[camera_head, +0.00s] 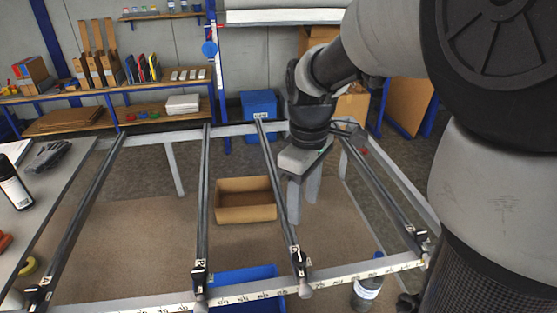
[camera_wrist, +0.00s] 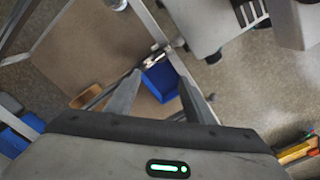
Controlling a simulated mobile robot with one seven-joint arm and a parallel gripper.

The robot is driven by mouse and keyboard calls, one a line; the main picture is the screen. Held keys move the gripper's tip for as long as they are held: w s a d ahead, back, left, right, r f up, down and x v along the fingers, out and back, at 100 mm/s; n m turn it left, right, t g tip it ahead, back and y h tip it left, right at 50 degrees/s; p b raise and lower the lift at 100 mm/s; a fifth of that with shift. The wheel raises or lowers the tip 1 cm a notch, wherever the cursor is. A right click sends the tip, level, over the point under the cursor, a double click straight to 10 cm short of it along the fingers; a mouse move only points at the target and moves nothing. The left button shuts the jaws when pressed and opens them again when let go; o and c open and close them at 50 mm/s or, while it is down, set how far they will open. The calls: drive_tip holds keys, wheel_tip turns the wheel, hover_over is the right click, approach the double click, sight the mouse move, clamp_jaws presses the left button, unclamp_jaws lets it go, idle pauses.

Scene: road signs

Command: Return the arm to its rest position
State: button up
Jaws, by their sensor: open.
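My gripper (camera_head: 302,196) hangs from my arm above the frame of rails, right of the middle in the head view, with its fingers pointing down. In the wrist view my gripper (camera_wrist: 160,104) shows two fingers standing apart with nothing between them. It is open and empty. My arm reaches in from the right side of the head view and bends down at the wrist.
A metal frame with a ruler-marked front bar (camera_head: 245,293) and several dark rails surrounds my gripper. A cardboard box (camera_head: 246,214) and a blue bin (camera_head: 247,275) lie below. A bottle (camera_head: 367,290) stands at the front right. Shelves (camera_head: 165,85) stand behind.

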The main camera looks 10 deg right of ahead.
drive_tip(key=s+r+m+t, duration=0.5)
drive_tip(key=s+r+m, duration=0.3)
drive_tip(key=s, duration=0.3)
drive_tip(key=shift+s+a+m+t, duration=0.15)
drive_tip(key=shift+s+m+t, duration=0.15)
drive_tip(key=shift+m, duration=0.3)
